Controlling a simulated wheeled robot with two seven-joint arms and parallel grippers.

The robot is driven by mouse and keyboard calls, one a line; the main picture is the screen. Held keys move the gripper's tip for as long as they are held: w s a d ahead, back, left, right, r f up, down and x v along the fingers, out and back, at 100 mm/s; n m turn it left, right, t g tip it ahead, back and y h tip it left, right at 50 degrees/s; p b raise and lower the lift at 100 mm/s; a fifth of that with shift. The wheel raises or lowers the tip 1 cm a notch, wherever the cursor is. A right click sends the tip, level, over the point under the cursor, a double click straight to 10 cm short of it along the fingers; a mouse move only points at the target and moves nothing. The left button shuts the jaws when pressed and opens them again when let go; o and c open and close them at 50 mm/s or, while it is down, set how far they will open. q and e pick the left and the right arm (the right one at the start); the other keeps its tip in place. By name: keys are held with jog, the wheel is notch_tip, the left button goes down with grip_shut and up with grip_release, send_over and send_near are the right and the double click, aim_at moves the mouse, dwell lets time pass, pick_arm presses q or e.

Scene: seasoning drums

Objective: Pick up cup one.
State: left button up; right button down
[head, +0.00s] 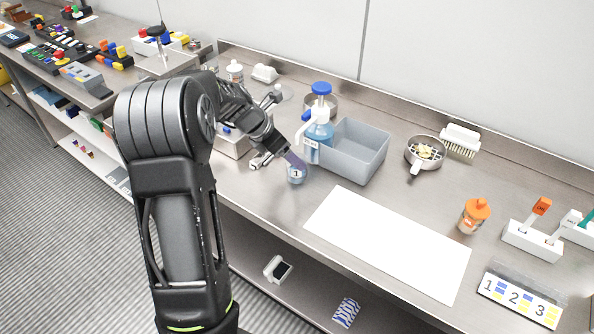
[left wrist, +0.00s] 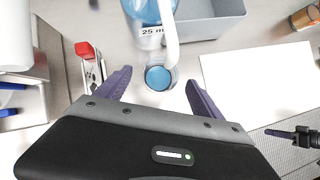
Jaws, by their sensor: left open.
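Cup one (head: 296,176) is a small cup labelled "1" with blue in it. It stands on the steel counter in front of the pump bottle. In the left wrist view the round blue top of cup one (left wrist: 158,77) lies between the finger tips, a little beyond them. My left gripper (head: 277,161) is open and empty, close to the cup's left side in the head view; its fingers (left wrist: 160,88) are spread wide in the left wrist view. I cannot tell whether a finger touches the cup.
A blue-topped pump bottle (head: 319,130) stands right behind the cup, its white spout reaching over the cup in the left wrist view. A grey bin (head: 357,150) is beside it. A white sheet (head: 390,243) lies flat to the right. An orange-lidded jar (head: 473,216) stands farther right.

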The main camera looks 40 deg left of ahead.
pick_arm(q)
jog(key=shift+w+d+f, duration=0.1)
jog(key=shift+f, duration=0.2)
jog(key=x, duration=0.4)
jog(key=shift+f+p, duration=0.25)
jog(key=shift+p, duration=0.05)
jog(key=shift+c, duration=0.5)
jog(key=c, duration=1.5)
jog(key=shift+o, duration=0.2)
jog(key=shift+r, duration=0.1)
